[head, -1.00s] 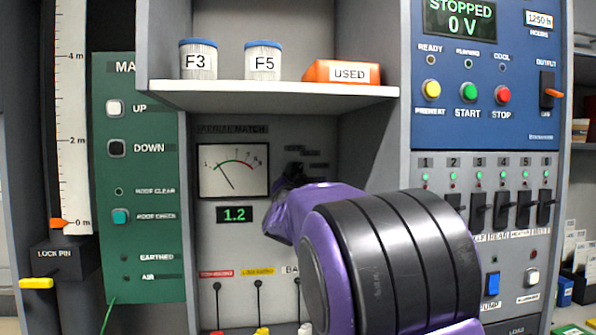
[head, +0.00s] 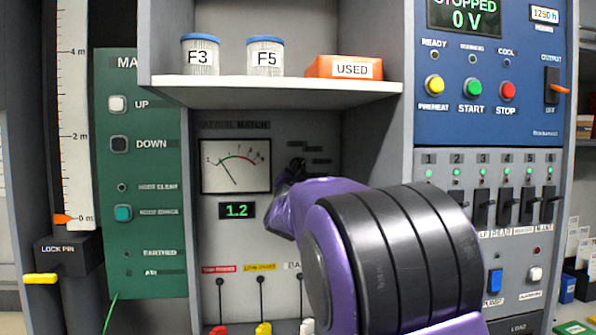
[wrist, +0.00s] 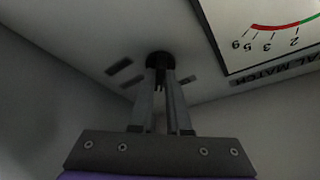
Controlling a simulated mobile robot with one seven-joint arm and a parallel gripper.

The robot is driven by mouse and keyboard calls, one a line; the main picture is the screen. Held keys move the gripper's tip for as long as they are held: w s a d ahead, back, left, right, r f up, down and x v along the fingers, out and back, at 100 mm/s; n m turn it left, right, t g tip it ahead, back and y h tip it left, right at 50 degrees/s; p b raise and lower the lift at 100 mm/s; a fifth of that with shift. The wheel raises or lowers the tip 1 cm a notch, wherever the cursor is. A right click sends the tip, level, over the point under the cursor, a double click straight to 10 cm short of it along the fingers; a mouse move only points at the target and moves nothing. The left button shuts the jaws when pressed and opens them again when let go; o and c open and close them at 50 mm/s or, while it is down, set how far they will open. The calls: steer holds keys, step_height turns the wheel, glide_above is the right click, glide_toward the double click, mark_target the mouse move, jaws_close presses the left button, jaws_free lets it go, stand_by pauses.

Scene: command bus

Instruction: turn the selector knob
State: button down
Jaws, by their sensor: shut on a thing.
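The selector knob (wrist: 159,60) is a small black round knob on the grey aerial match panel (head: 222,275). In the wrist view the two fingers of my gripper (wrist: 159,80) reach to it and are shut on it. In the head view the knob (head: 297,164) is a dark spot among small labels, partly hidden by my purple arm. The meter (head: 236,165) left of the knob has its needle in the left part of the scale. The green display (head: 237,210) below it reads 1.2.
A shelf (head: 280,91) above holds two canisters (head: 200,57) and (head: 266,58) and an orange USED box (head: 345,68). A green mast panel (head: 150,225) is at left. A blue generator panel (head: 490,118) and a row of black switches (head: 504,205) are at right.

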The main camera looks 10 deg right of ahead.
steer(key=shift+r, duration=0.1)
steer(key=shift+a+r+m+g+h+p, duration=0.1)
steer(key=shift+m+g+h+p, duration=0.15)
steer(key=shift+m+g+p, duration=0.85)
steer(key=shift+r+m+t+h+p, duration=0.15)
steer(key=shift+m+p, duration=0.45)
steer(key=shift+m, duration=1.25)
steer(key=shift+a+r+m+g+h+p, duration=0.1)
steer(key=shift+m+g+h+p, duration=0.2)
steer(key=shift+m+g+p, duration=0.8)
steer(key=shift+m+t, duration=0.45)
steer(key=c, duration=0.9)
jaws_free()
steer(key=shift+f, duration=0.1)
steer(key=shift+f, duration=0.1)
